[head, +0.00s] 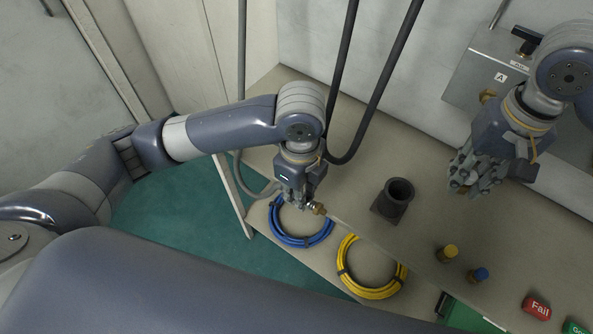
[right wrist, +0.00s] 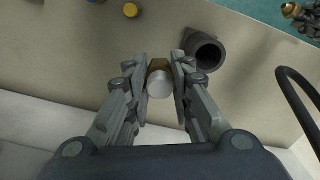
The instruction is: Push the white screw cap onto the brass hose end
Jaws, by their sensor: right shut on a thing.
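The white screw cap (right wrist: 160,84), with a brass-coloured lower part, sits between the two fingers of my right gripper (right wrist: 160,75), which is shut on it. In the head view my right gripper (head: 466,178) is above the bench at right, and its fingers mostly hide the cap. The brass hose end (head: 318,208) sticks out to the right from the fingertips of my left gripper (head: 302,202), which looks shut on it. The hose end also shows at the top right of the right wrist view (right wrist: 291,10). Cap and hose end are well apart.
A dark round socket (head: 393,200) stands on the bench between the grippers. A yellow cap (head: 448,253) and a blue cap (head: 479,274) stand nearer. Blue (head: 300,240) and yellow (head: 371,290) hose coils lie lower. A grey panel box (head: 490,75) is behind my right arm.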

